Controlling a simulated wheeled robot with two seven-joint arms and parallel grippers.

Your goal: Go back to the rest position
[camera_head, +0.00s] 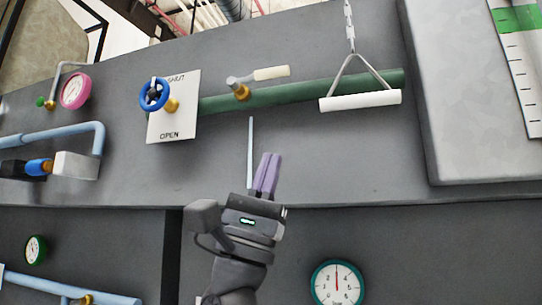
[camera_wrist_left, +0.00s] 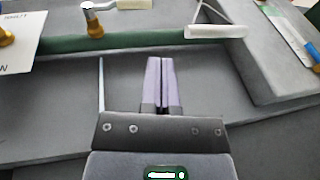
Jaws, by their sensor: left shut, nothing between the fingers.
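My left gripper (camera_head: 267,174) shows in the lower middle of the head view, with its two purple fingers together and pointing up. In the left wrist view the closed fingers (camera_wrist_left: 162,82) stand in the middle with nothing between them. The gripper is in front of the grey panel, below the green pipe (camera_head: 300,92) and apart from it. My right gripper is in neither view.
A blue valve wheel (camera_head: 153,95) sits on a SHUT/OPEN plate (camera_head: 160,127). A lever with a pale handle (camera_head: 271,73) and a white pull bar (camera_head: 360,101) on a chain are above. A thin pale rod (camera_head: 250,150) is just left of the fingers. A gauge (camera_head: 337,284) is below.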

